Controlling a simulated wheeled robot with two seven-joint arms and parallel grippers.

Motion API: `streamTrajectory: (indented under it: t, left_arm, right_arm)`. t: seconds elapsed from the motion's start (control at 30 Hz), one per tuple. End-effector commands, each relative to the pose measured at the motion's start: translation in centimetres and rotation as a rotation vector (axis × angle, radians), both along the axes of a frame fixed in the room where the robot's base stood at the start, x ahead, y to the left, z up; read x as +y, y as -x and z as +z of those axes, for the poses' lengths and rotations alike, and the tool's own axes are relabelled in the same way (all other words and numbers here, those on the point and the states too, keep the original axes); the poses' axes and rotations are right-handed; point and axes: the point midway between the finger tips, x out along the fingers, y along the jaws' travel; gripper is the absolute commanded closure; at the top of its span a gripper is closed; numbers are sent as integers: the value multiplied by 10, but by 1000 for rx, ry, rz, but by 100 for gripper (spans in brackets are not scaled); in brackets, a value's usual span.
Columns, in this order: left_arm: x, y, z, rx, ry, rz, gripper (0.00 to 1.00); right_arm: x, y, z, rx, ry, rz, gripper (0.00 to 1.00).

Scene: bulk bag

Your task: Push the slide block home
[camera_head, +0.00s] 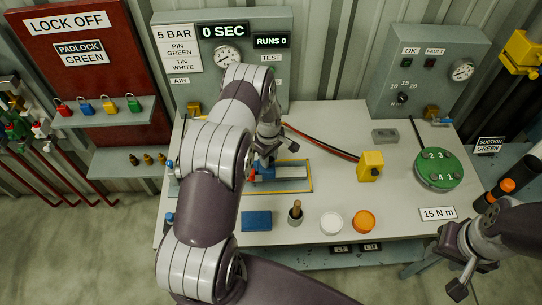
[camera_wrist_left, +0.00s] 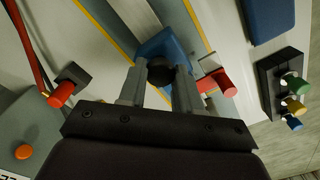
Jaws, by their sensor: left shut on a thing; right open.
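The slide block is a blue block (camera_wrist_left: 168,45) with a dark round knob (camera_wrist_left: 160,71) on it. It sits on a grey rail (camera_wrist_left: 135,18) edged by a yellow line. My left gripper (camera_wrist_left: 160,92) has its two fingers closed around the knob. In the head view my left gripper (camera_head: 266,150) is over the fixture (camera_head: 290,183), and my arm hides part of it. My right gripper (camera_head: 455,268) is open and empty, off the table's front right.
Along the table's front lie a blue pad (camera_head: 257,221), a cup with a brown-handled tool (camera_head: 296,214), a white dish (camera_head: 331,223) and an orange dish (camera_head: 364,221). A yellow block (camera_head: 370,166) and a green numbered disc (camera_head: 439,169) stand to the right.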

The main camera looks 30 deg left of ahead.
Motion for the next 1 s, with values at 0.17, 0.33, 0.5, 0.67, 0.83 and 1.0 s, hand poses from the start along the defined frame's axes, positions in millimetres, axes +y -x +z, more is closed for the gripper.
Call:
streamTrajectory:
  t: [0.17,0.33,0.5,0.67,0.83,1.0]
  left_arm:
    - [34,14,2,-14,-5,6,100]
    - [50,24,5,-15,-6,2,100]
    - [52,24,7,-15,-7,1,100]
    - [52,24,7,-17,-7,1,54]
    - [51,25,5,-12,-5,1,42]
    - [50,26,4,-9,-4,1,42]
  right_arm:
    - [0,0,-12,0,0,0,57]
    - [0,0,-16,0,0,0,57]
    - [0,0,-15,0,0,0,57]
    - [0,0,-15,0,0,0,57]
    - [0,0,-15,0,0,0,57]
    - [0,0,-16,0,0,0,57]
